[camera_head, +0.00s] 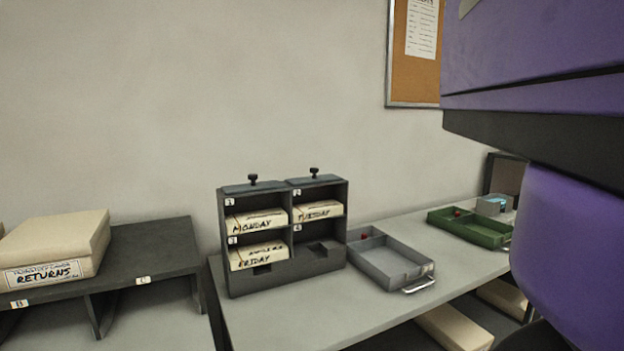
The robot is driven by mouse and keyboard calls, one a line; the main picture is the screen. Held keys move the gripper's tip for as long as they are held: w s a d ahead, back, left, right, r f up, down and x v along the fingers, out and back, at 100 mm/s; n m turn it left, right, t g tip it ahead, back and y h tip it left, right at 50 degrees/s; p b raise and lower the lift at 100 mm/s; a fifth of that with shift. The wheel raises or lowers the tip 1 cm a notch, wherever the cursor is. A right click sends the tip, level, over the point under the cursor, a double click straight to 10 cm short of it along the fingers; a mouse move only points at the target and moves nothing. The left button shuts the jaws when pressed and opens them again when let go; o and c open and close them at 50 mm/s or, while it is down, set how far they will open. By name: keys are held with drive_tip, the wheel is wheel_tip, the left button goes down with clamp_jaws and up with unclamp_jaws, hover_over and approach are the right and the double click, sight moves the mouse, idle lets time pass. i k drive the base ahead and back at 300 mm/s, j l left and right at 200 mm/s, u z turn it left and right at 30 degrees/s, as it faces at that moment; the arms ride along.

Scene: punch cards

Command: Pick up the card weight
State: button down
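Two dark slabs with black knobs lie on top of a grey rack with numbered slots (290,268): a left one (252,187) and a right one (315,181). They look like card weights; I cannot tell which one the task names. Card decks marked Monday (257,222), Tuesday (319,211) and Friday (258,256) sit in slots 1, 2 and 3. Slot 4 shows no deck. My purple arm fills the right side of the picture; my gripper is not in view.
A grey tray with a handle (418,286) stands right of the rack on the table (285,325). A green tray (476,231) with a small red thing is farther right. A Returns box (62,245) sits on a dark shelf (160,248) at left.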

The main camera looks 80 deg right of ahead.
sight(260, 186)
drive_tip(key=z, duration=1.3)
